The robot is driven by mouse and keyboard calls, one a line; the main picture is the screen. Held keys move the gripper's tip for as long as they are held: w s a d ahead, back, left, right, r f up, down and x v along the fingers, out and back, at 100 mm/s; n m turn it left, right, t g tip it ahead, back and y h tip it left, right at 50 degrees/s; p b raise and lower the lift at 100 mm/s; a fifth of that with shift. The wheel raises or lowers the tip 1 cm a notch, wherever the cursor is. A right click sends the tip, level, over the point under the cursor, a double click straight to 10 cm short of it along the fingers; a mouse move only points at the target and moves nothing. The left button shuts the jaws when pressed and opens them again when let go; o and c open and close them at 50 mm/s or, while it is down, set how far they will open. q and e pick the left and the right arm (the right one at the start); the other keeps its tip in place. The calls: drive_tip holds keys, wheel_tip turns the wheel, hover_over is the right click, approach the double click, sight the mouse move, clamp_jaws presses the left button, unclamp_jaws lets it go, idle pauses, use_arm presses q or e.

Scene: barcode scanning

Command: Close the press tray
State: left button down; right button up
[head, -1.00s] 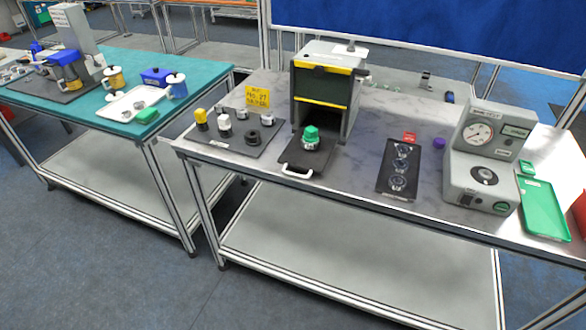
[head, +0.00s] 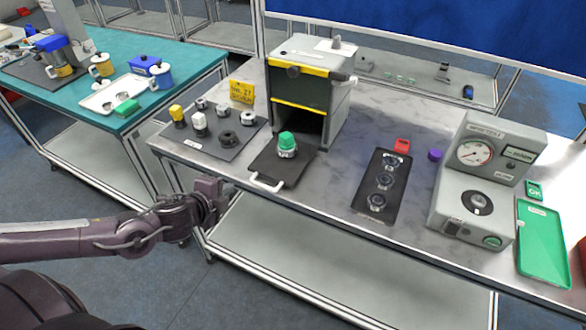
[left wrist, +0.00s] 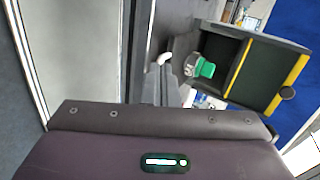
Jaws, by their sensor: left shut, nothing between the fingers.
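The press (head: 310,85) is a grey box with a dark front and yellow-edged bars. Its dark tray (head: 262,164) sticks out at the front, with a white handle (head: 267,184) at its near edge. A part with a green top (head: 287,142) stands on the tray. My left gripper (head: 222,194) is shut and empty, left of the handle and apart from it, near the table's front edge. The left wrist view shows the handle (left wrist: 165,57), the green-topped part (left wrist: 204,68) and the press (left wrist: 262,75) beyond the gripper. My right gripper is not in view.
A dark mat (head: 240,152) with several small parts lies left of the tray. A black holder (head: 366,195) with round pieces, a grey gauge device (head: 478,175) and a green tray (head: 543,240) stand to the right. Bare tabletop lies between tray and holder.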

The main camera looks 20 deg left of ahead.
sight(267, 175)
use_arm(q)
drive_tip(key=d+r+m+h, duration=0.1)
drive_tip(key=d+r, duration=0.1)
drive_tip(key=d, duration=0.3)
drive_tip(key=x, duration=0.6)
drive_tip(key=b+x, duration=0.1)
drive_tip(key=x, duration=0.2)
drive_tip(key=shift+a+r, duration=0.2)
drive_tip(key=shift+a, duration=0.15)
drive_tip(key=shift+w+d+f, duration=0.1)
drive_tip(key=shift+w+f, duration=0.15)
drive_tip(key=shift+w, duration=0.1)
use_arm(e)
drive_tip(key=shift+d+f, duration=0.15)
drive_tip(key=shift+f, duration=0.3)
use_arm(q)
drive_tip(key=shift+w, duration=0.1)
